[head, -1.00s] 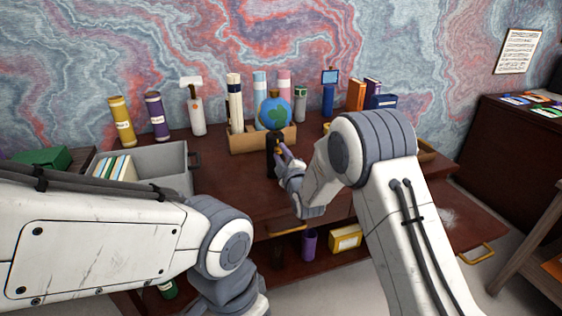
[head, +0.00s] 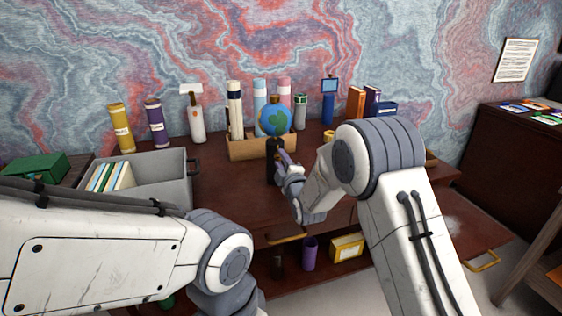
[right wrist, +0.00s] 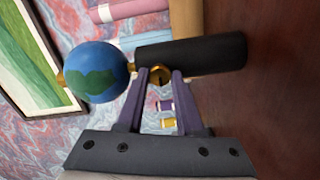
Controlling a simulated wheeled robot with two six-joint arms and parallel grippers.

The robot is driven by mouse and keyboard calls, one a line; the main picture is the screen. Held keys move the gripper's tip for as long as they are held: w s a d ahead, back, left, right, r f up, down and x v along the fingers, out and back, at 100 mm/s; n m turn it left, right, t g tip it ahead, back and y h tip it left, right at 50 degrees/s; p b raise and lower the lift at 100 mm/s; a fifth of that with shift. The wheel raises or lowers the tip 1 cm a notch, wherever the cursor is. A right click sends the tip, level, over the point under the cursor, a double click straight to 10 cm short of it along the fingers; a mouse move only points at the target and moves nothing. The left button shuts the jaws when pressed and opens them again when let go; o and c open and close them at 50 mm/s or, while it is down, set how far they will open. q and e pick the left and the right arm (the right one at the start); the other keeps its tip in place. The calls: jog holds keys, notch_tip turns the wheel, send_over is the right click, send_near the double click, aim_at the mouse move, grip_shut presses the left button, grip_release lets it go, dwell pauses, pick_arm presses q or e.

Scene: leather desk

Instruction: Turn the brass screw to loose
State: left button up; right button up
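The brass screw (right wrist: 160,76) sits on the side of a black upright post (right wrist: 205,52), which bears a small blue and green globe (right wrist: 95,72). In the head view the globe (head: 275,117) tops the black post (head: 271,162) near the middle of the desk. My right gripper (head: 279,154) is at the post. The screw is hidden behind the fingers in the head view. My left arm shows at lower left, but its fingers are not visible.
A wooden box (head: 250,149) stands just behind the post with several tubes around it. A grey bin (head: 180,167) with books is at left, and a hammer (head: 193,112) stands at the back. Bare desk (head: 228,182) lies left of the post.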

jog(key=o, duration=0.3)
jog(key=shift+s, duration=0.1)
jog(key=b+v, duration=0.1)
jog(key=v, duration=0.9)
jog(key=shift+s, duration=0.15)
